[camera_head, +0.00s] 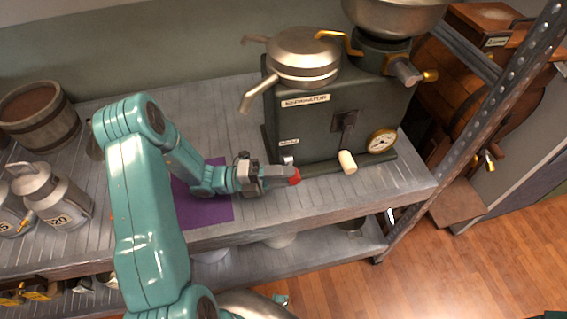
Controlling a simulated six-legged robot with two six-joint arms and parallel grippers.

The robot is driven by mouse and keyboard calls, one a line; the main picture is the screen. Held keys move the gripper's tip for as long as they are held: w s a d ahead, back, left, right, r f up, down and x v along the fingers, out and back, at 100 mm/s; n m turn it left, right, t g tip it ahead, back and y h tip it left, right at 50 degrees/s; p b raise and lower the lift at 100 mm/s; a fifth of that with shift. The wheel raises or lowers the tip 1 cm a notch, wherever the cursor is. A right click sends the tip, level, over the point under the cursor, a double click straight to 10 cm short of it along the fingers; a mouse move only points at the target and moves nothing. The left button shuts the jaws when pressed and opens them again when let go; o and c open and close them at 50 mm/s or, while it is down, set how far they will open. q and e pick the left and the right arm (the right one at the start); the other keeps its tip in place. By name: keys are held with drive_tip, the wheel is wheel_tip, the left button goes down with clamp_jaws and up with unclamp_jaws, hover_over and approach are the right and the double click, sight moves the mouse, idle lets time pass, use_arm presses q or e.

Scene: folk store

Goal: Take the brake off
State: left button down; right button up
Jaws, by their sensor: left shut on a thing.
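A dark green machine (335,122) stands on the grey shelf, with a metal lidded bowl and spouts on top. A crank with a pale wooden handle (347,162) and a round gauge (381,141) are on its front. A small metal fitting (287,160) sits low at its left front. My left gripper (284,175) reaches in from the left at this corner and is shut on a small red piece (294,178), which looks like the brake's knob. The jaws hide most of it, and I cannot tell the brake's position. My right gripper is not in view.
A purple mat (205,208) lies under my left forearm. Metal milk cans (60,196) and a wooden bucket (38,118) stand at the left. A metal shelf post (480,120) rises at the right. Wooden floor (420,265) is open at the lower right.

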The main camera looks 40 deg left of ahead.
use_arm(q)
drive_tip(key=shift+w+a+r+n+t+p, duration=0.1)
drive_tip(key=shift+r+n+t+p, duration=0.25)
drive_tip(key=shift+n+p, duration=0.55)
drive_tip(key=shift+a+r+n+t+p, duration=0.1)
drive_tip(key=shift+r+n+t+p, duration=0.3)
drive_tip(key=shift+n+p, duration=0.5)
drive_tip(key=shift+w+r+n+t+p, duration=0.1)
drive_tip(key=shift+r+n+t+p, duration=0.4)
drive_tip(key=shift+n, duration=0.7)
drive_tip(key=shift+f, duration=0.2)
drive_tip(key=c, duration=1.1)
unclamp_jaws()
